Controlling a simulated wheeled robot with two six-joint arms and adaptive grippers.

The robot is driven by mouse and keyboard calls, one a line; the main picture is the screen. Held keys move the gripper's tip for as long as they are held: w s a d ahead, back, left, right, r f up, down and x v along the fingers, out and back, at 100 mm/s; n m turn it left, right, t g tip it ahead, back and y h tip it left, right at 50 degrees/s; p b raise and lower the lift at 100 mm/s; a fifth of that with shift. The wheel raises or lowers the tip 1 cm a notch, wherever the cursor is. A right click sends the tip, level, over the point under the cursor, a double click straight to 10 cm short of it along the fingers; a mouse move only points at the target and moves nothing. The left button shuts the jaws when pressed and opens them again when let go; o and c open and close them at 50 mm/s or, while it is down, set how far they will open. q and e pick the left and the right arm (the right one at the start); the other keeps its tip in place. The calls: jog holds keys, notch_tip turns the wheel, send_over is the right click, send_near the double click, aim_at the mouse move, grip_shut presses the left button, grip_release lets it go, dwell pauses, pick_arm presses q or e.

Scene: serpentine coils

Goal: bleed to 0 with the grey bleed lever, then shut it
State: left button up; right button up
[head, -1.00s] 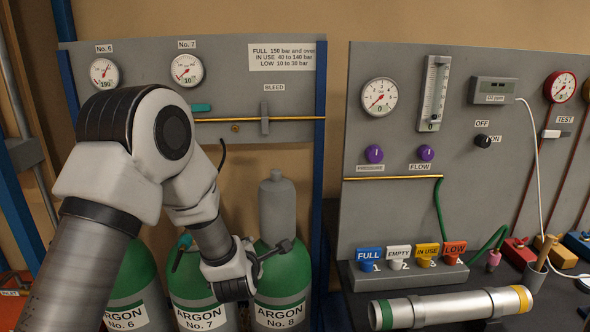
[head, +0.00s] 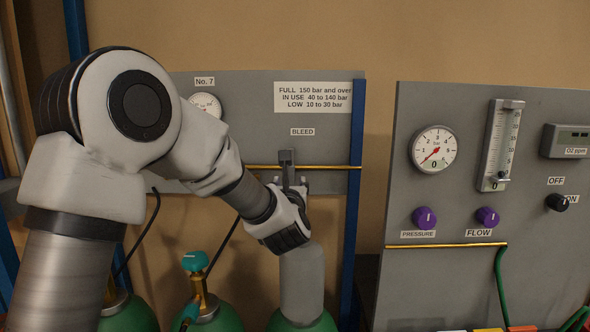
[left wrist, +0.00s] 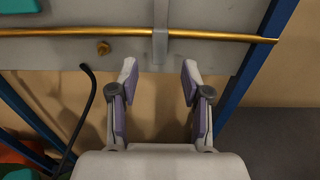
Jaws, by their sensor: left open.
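The grey bleed lever (head: 286,158) stands upright across the brass pipe under the BLEED label (head: 302,132). In the left wrist view the lever (left wrist: 160,38) is centred ahead of my jaws. My left gripper (head: 288,188) is at the lever's lower end in the head view. In the left wrist view its jaws (left wrist: 160,75) are open and empty, one on either side of the lever's line, with the lever's lower end just beyond the tips. The No. 7 gauge (head: 206,103) is partly hidden by my arm, and its reading cannot be made out.
The brass pipe (head: 335,167) runs along the grey panel, with a blue post (head: 353,200) at its right. A grey-topped cylinder (head: 302,280) stands below my gripper. A teal valve knob (head: 195,261) is lower left. A second panel (head: 450,280) with gauge and purple knobs is at right.

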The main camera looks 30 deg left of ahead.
aim_at(290, 172)
pick_arm(q)
jog(key=shift+w+a+r+p, duration=0.3)
jog(key=shift+w+r+p, duration=0.1)
jog(key=shift+w, duration=0.1)
jog(key=shift+w+a+r+p, duration=0.25)
jog(key=shift+w+r+p, duration=0.15)
jog(key=shift+w, duration=0.1)
jog(key=x, duration=0.2)
jog(key=f+p+x, duration=0.1)
jog(key=x, duration=0.2)
jog(key=shift+s+f, duration=0.1)
jog(key=shift+s+d+r, duration=0.15)
jog(key=shift+s+r, duration=0.05)
jog(key=shift+s, duration=0.05)
grip_shut()
